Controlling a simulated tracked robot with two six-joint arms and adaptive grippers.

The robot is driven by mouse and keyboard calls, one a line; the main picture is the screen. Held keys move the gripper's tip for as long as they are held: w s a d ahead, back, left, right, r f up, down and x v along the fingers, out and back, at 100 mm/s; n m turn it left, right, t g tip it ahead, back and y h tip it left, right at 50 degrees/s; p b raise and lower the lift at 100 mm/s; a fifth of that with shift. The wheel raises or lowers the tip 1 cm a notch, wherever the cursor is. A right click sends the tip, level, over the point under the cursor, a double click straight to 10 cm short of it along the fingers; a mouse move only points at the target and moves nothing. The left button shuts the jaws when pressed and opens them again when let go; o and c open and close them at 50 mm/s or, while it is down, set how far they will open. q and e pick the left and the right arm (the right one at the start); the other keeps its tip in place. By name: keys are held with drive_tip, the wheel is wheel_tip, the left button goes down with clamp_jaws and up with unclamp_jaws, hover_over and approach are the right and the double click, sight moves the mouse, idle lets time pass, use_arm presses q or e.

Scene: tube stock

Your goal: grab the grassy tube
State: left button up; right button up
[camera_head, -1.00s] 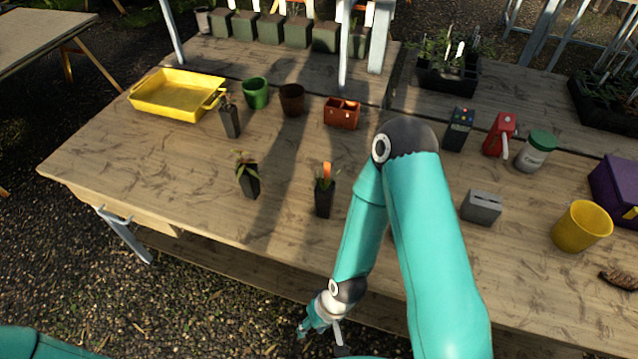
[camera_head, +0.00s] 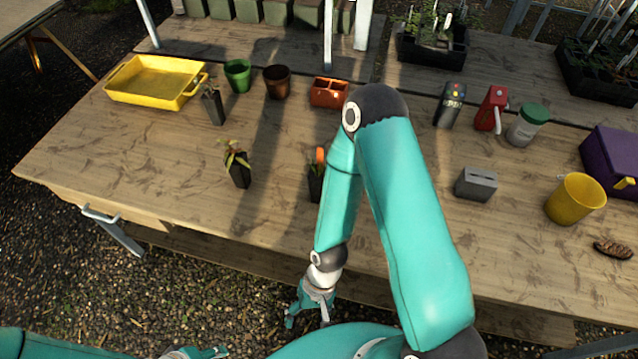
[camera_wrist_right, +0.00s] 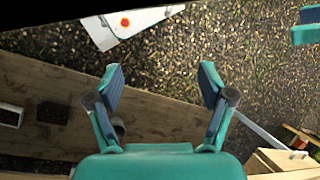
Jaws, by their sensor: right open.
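Three dark square tubes with plants stand upright on the wooden table. One tube (camera_head: 315,187) has an orange label and is partly hidden by my right arm; its foliage hardly shows now. A second tube (camera_head: 239,172) has drooping, reddish-green leaves. A third tube (camera_head: 214,108) stands further back with a small, dark plant. I cannot tell for sure which is the grassy one. My right gripper (camera_head: 308,312) is open and empty, in front of the table edge and apart from the tubes; its spread fingers show in the right wrist view (camera_wrist_right: 160,85). My left gripper (camera_head: 195,353) barely shows at the bottom edge.
The table (camera_head: 110,145) also holds a yellow tray (camera_head: 150,95), a green pot (camera_head: 238,76), a brown pot (camera_head: 277,82) and an orange container (camera_head: 328,93). A grey block (camera_head: 476,184) and a yellow bucket (camera_head: 574,199) stand right of my arm. The left front is clear.

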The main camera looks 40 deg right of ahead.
drive_tip(key=w+d+r+m+g, duration=0.1)
drive_tip(key=d+g, duration=0.1)
drive_tip(key=m+t+h+b, duration=0.4)
drive_tip(key=t+h+b, duration=0.35)
drive_tip(key=b, duration=0.95)
approach(317, 175)
drive_tip(key=shift+g, duration=0.25)
drive_tip(key=x, duration=0.7)
drive_tip(key=shift+d, duration=0.2)
drive_tip(key=shift+w+p+x, duration=0.2)
drive_tip(key=shift+p+x, duration=0.15)
drive_tip(key=shift+x, duration=2.3)
drive_tip(key=shift+a+r, duration=0.1)
